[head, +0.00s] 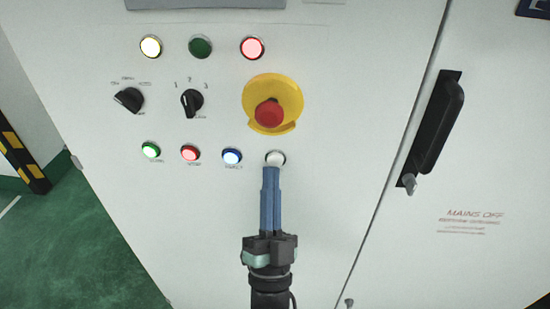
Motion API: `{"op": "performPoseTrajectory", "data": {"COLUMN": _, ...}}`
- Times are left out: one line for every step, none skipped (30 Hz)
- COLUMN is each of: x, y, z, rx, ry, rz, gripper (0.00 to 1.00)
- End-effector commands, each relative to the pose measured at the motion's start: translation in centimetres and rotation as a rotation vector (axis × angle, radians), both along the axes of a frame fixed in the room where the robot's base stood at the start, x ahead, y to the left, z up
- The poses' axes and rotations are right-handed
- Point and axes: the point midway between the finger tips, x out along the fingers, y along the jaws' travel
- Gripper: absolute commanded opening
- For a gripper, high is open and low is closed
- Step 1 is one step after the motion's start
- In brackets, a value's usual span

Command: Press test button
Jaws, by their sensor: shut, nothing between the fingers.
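A white round button (275,157) with a dark rim sits at the right end of the lower button row on the white cabinet panel. Any label under it is hidden by my gripper. My gripper (271,170) has its blue fingers shut together, with nothing between them. The fingertips are just below the white button in the picture and overlap its lower edge. I cannot tell whether they touch it or whether it is pressed in.
Green (150,150), red (190,153) and blue (232,157) buttons line up to the left. A red emergency stop (269,113) on a yellow plate is just above. Two black rotary switches (129,100) (192,102) sit at upper left. A black door handle (436,128) stands out at right.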

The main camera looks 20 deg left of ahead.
Motion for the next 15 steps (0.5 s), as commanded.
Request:
{"op": "performPoseTrajectory", "data": {"x": 0.0, "y": 0.0, "z": 0.0, "rx": 0.0, "ry": 0.0, "rz": 0.0, "gripper": 0.0}}
{"op": "performPoseTrajectory", "data": {"x": 0.0, "y": 0.0, "z": 0.0, "rx": 0.0, "ry": 0.0, "rz": 0.0, "gripper": 0.0}}
{"op": "performPoseTrajectory", "data": {"x": 0.0, "y": 0.0, "z": 0.0, "rx": 0.0, "ry": 0.0, "rz": 0.0, "gripper": 0.0}}
{"op": "performPoseTrajectory", "data": {"x": -0.1, "y": 0.0, "z": 0.0, "rx": -0.001, "ry": 0.0, "rz": -0.001, "gripper": 0.0}}
{"op": "performPoseTrajectory", "data": {"x": -0.2, "y": -0.1, "z": 0.1, "rx": 0.0, "ry": 0.0, "rz": -0.002, "gripper": 0.0}}
{"op": "performPoseTrajectory", "data": {"x": -0.5, "y": -0.2, "z": 0.1, "rx": 0.0, "ry": 0.0, "rz": -0.002, "gripper": 0.0}}
{"op": "performPoseTrajectory", "data": {"x": -0.7, "y": -0.3, "z": 0.2, "rx": 0.0, "ry": 0.0, "rz": -0.003, "gripper": 0.0}}
{"op": "performPoseTrajectory", "data": {"x": -1.0, "y": -0.3, "z": 0.2, "rx": 0.002, "ry": 0.001, "rz": -0.003, "gripper": 0.0}}
{"op": "performPoseTrajectory", "data": {"x": -1.4, "y": -0.4, "z": 0.2, "rx": 0.001, "ry": 0.001, "rz": -0.002, "gripper": 0.0}}
{"op": "performPoseTrajectory", "data": {"x": -1.7, "y": -0.5, "z": 0.2, "rx": 0.002, "ry": 0.002, "rz": -0.002, "gripper": 0.0}}
{"op": "performPoseTrajectory", "data": {"x": -2.0, "y": -0.6, "z": 0.2, "rx": 0.001, "ry": 0.001, "rz": -0.003, "gripper": 0.0}}
{"op": "performPoseTrajectory", "data": {"x": -2.4, "y": -0.7, "z": 0.2, "rx": 0.0, "ry": 0.002, "rz": -0.002, "gripper": 0.0}}
{"op": "performPoseTrajectory", "data": {"x": -2.7, "y": -0.8, "z": 0.2, "rx": 0.001, "ry": 0.002, "rz": -0.002, "gripper": 0.0}}
{"op": "performPoseTrajectory", "data": {"x": -3.0, "y": -0.8, "z": 0.2, "rx": 0.001, "ry": 0.001, "rz": -0.002, "gripper": 0.0}}
{"op": "performPoseTrajectory", "data": {"x": -3.4, "y": -1.0, "z": 0.2, "rx": 0.001, "ry": 0.001, "rz": -0.002, "gripper": 0.0}}
